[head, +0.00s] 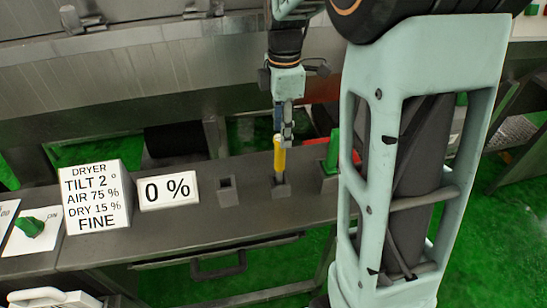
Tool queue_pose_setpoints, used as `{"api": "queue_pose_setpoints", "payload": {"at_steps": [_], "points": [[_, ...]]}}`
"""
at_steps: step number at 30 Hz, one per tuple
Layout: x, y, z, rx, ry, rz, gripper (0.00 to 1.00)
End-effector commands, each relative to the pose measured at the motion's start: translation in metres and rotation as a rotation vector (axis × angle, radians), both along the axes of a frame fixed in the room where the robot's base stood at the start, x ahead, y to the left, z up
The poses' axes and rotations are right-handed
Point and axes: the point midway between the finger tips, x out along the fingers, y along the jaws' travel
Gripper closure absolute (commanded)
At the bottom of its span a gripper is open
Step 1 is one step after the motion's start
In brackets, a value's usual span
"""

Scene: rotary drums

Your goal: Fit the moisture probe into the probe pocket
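A yellow rod, apparently the moisture probe (279,158), stands upright with its lower end at a small grey block (281,190) on the bench. An empty square grey socket (228,195), which looks like the probe pocket, is left of it. My gripper (285,133) points down at the top of the yellow rod, with its fingers overlapping the rod's upper end in this view. Whether the fingers are closed on it cannot be made out. The rod's tip is hidden in or behind the block.
A green upright piece (333,150) stands in a grey block just right of the rod. A sign with dryer readings (97,196) and a "0 %" display (169,191) stand at the left. A green knob (30,227) is at far left. The metal drum (130,75) lies behind.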

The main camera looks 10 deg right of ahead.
Motion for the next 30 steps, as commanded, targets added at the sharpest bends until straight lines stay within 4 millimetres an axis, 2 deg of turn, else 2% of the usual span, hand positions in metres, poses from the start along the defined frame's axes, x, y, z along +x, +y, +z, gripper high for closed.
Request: {"api": "queue_pose_setpoints", "payload": {"at_steps": [3,11,19,23,29,30], "points": [[-0.001,0.001,-0.022,0.001,0.005,-0.003,0.61],[-0.002,0.002,-0.043,0.002,0.003,-0.004,0.61],[-0.006,0.007,-0.082,0.003,0.004,-0.005,0.61],[-0.005,0.006,-0.089,0.002,0.001,-0.006,0.61],[-0.005,0.006,-0.09,0.003,0.0,-0.006,0.61],[-0.005,0.006,-0.09,0.003,0.0,-0.006,0.64]]}}
